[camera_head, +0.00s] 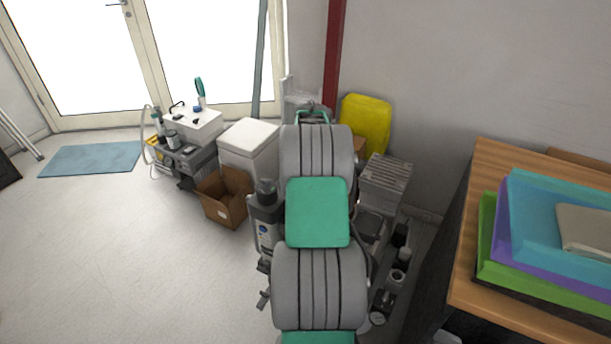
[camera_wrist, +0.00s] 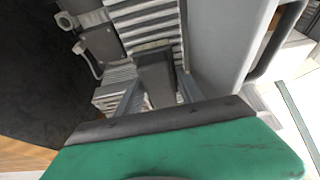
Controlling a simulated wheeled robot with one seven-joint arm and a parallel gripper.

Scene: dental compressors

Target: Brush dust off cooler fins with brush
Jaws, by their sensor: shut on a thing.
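My gripper (camera_wrist: 158,82) is in the wrist view, its grey fingers shut on a dark grey block, which appears to be the brush (camera_wrist: 155,70). A pale strip at the block's far end may be its bristles. Pale grey ribbed fins (camera_wrist: 150,22) lie just beyond and beside the brush; I cannot tell whether they touch. Dust on them cannot be made out. In the head view, a grey slatted unit (camera_head: 386,176), likely the cooler, stands right of my arm. My arm hides the gripper and brush there.
A wooden table (camera_head: 485,180) with coloured folders (camera_head: 530,240) stands at the right. A yellow container (camera_head: 366,122) is by the wall. An open cardboard box (camera_head: 226,198), a white bin (camera_head: 249,146) and a cluttered grey cart (camera_head: 183,160) stand to the left.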

